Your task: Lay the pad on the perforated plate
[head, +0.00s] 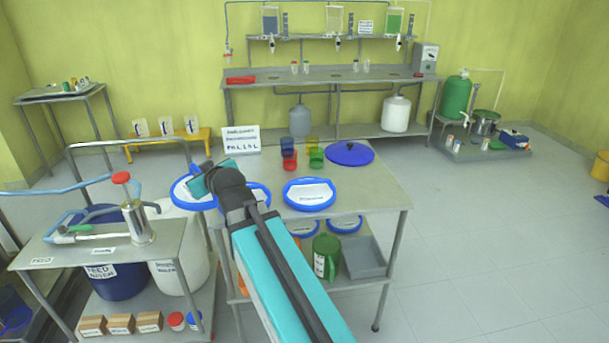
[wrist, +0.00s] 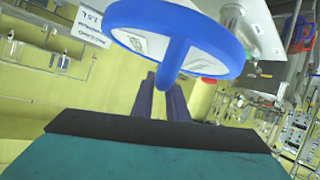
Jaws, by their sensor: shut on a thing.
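My gripper (wrist: 168,92) is shut on the edge tab of a blue-rimmed round piece with a white face (wrist: 178,30), which I take to be the pad. In the head view this piece (head: 180,191) is at the left end of the middle table, beside my gripper (head: 194,172), partly hidden by my arm. Whether it touches the table is unclear. Similar blue-rimmed labelled discs lie on the table: one (head: 310,195) in the middle and one partly behind my arm. I cannot make out a perforated plate in either view.
The middle table (head: 375,190) also bears a dark blue round lid (head: 350,153), several coloured cups (head: 300,146) and a white sign (head: 241,140). A pump (head: 136,210) stands on the bench at left. Below are a green jug (head: 326,257) and a grey tray (head: 362,257).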

